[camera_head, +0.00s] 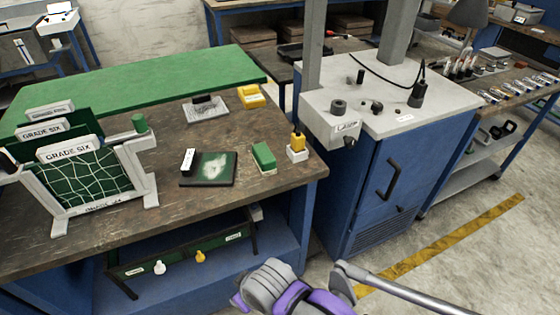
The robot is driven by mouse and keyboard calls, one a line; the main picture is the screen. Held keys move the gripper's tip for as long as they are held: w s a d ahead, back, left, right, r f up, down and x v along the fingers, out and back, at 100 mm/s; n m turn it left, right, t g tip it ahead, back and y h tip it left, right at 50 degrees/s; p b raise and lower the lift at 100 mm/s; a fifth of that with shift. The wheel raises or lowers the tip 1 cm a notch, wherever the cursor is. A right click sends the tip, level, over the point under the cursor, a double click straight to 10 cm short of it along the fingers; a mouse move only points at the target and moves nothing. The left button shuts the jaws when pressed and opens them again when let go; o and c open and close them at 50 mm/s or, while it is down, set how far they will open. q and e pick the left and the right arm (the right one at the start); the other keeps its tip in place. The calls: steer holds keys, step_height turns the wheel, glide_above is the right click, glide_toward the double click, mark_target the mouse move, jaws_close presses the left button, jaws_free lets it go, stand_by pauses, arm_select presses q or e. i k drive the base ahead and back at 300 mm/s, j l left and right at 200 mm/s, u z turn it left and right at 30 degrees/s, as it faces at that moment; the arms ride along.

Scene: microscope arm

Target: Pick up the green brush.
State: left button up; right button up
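A small green block with a pale lower edge (263,157) sits on the brown worktop, right of a dark green board (222,168). It looks like the green brush, but it is too small to be sure. A green cylinder (139,123) also stands on top of the white frame at left.
A yellow-topped white holder (297,150) stands close right of the green block. A white-framed rack with GRADE SIX labels (70,150) fills the worktop's left. A blue cabinet (375,190) stands right of the bench. A grey and purple object (285,290) is at bottom centre.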

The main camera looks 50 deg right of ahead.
mark_target(265, 161)
steer(key=l+z, duration=0.1)
steer(key=z, duration=0.4)
steer(key=i+z, duration=0.15)
steer(key=z, duration=0.35)
steer(key=i+l+z, duration=0.1)
steer(key=z, duration=0.4)
steer(key=i, duration=0.2)
steer(key=z, duration=0.05)
